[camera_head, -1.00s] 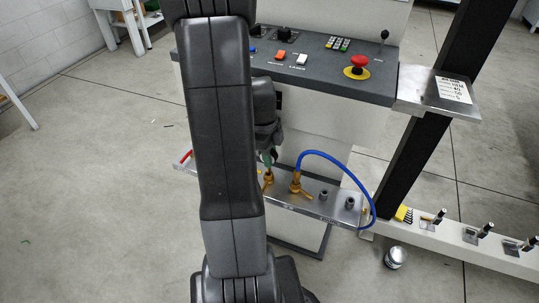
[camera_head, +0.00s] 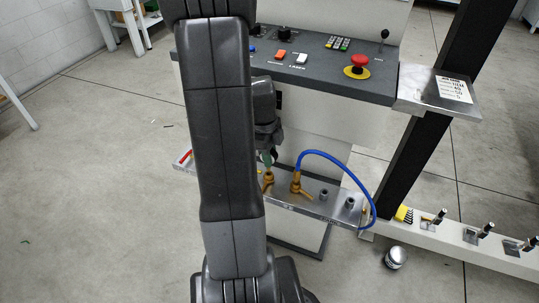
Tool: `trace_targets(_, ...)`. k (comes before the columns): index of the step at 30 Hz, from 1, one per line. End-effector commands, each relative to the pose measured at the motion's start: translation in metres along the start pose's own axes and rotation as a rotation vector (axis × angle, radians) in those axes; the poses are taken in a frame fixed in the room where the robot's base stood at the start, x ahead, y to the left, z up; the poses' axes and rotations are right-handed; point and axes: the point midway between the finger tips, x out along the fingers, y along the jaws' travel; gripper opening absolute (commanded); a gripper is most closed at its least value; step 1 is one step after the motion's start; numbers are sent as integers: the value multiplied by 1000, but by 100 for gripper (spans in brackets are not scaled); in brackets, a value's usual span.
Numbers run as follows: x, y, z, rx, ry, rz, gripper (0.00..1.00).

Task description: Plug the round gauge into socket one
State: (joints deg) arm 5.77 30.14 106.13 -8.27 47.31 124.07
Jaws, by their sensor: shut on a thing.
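My gripper (camera_head: 270,155) is at the left part of the metal socket shelf (camera_head: 333,209), partly behind my arm. It is shut on the round gauge, of which only a small greenish part shows at the fingertips. The gauge's face is hidden. A brass fitting (camera_head: 268,180) stands right below the fingertips; whether it belongs to the gauge or to a socket I cannot tell. A second brass fitting (camera_head: 296,184) with a blue hose (camera_head: 345,167) stands just to its right. Two dark sockets, one (camera_head: 323,195) and another (camera_head: 349,202), are bare further right. Socket numbers are not readable.
The control panel (camera_head: 325,66) with a red stop button (camera_head: 358,61) overhangs the shelf. A dark post (camera_head: 423,150) rises at the right. A white rail (camera_head: 455,236) with clamps runs to the lower right. A small can (camera_head: 396,257) is on the floor.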

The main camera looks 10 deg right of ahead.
Motion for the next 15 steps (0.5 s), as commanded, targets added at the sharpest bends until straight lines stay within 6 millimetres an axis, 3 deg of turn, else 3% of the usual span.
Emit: trace_targets(15,10,0,1,0,0,0,0)
